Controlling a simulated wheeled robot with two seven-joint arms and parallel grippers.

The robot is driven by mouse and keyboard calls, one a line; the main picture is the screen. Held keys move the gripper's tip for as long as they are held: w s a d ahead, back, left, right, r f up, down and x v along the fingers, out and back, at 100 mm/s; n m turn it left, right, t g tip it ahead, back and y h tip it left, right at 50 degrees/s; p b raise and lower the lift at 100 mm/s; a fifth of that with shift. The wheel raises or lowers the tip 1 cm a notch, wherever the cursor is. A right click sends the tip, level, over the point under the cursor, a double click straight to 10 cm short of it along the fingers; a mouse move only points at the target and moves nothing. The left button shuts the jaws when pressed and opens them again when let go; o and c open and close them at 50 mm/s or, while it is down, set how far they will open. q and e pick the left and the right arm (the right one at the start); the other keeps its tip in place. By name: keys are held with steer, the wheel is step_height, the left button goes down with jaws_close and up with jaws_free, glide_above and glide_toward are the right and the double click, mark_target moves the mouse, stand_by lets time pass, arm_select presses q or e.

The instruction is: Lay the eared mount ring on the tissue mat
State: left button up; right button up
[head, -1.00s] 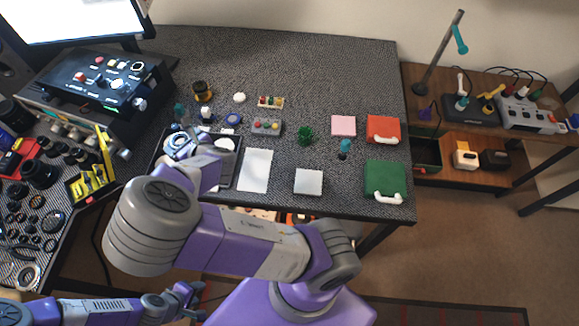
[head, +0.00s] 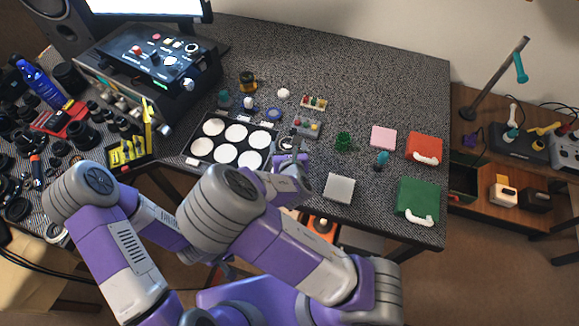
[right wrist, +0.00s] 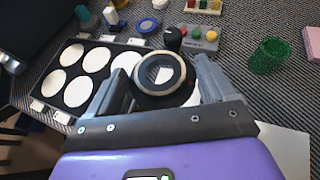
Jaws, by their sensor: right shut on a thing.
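The eared mount ring (right wrist: 160,76), dark outside with a pale inner rim, is between the fingers of my right gripper (right wrist: 163,84) in the right wrist view. The gripper is shut on it. In the head view my right gripper (head: 289,150) is just right of the tray, with the ring (head: 287,143) small at its tip. A flat white sheet, probably the mat (right wrist: 286,150), shows at lower right in the wrist view. My left gripper (head: 227,268) is mostly hidden behind my right arm.
A black tray (head: 186,159) with several white round pads lies left of the right gripper. A grey button box (head: 306,127) is just beyond it.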

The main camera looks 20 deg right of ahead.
step_height(320, 180, down, 10)
steer(key=b, duration=0.4)
steer(key=shift+s+f, duration=0.1)
steer(key=shift+f, duration=0.1)
steer(key=shift+f, duration=0.25)
steer(key=o, duration=0.9)
steer(key=shift+s, duration=0.1)
steer(key=shift+c, duration=0.2)
steer(key=shift+o, duration=0.2)
steer(key=shift+a, duration=0.1)
steer(key=shift+r, duration=0.1)
